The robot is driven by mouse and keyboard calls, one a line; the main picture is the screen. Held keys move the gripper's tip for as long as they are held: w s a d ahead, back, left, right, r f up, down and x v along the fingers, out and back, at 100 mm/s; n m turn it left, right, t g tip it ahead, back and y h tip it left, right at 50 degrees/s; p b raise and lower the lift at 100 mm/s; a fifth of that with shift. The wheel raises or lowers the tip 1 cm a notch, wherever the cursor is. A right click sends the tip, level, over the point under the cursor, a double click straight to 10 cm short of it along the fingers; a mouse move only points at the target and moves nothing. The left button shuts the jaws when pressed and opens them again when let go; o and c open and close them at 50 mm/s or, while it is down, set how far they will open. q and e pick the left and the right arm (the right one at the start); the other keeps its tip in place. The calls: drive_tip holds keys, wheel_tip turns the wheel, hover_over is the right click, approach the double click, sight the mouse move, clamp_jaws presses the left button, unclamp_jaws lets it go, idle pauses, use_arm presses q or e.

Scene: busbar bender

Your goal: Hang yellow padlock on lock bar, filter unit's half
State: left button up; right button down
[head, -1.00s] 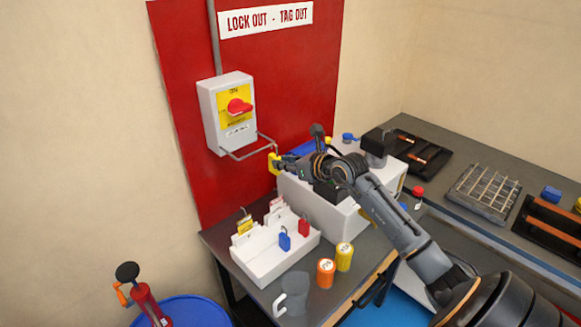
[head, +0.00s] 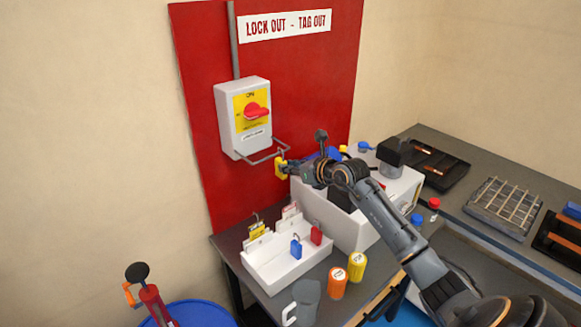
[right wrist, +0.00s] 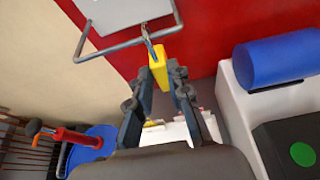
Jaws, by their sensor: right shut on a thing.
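The yellow padlock (head: 280,171) is in the jaws of my right gripper (head: 285,171), just below the right end of the grey wire lock bar (head: 262,159) under the switch box (head: 243,118). In the right wrist view, the padlock body (right wrist: 159,68) is at the fingertips of my right gripper (right wrist: 160,75). Its shackle points up and overlaps the lock bar (right wrist: 128,45) in the picture. I cannot tell whether the shackle is around the bar or only in front of it. My left gripper is not in view.
A white tray (head: 262,275) with red, blue and yellow padlocks and tags stands on the table below. A white box unit (head: 345,222) with a blue cylinder (right wrist: 278,62) is to the right. Orange (head: 338,283) and yellow (head: 357,266) containers stand in front.

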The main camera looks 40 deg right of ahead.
drive_tip(key=c, duration=1.2)
unclamp_jaws()
drive_tip(key=shift+o, duration=0.2)
drive_tip(key=v, duration=1.2)
drive_tip(key=shift+r, duration=0.15)
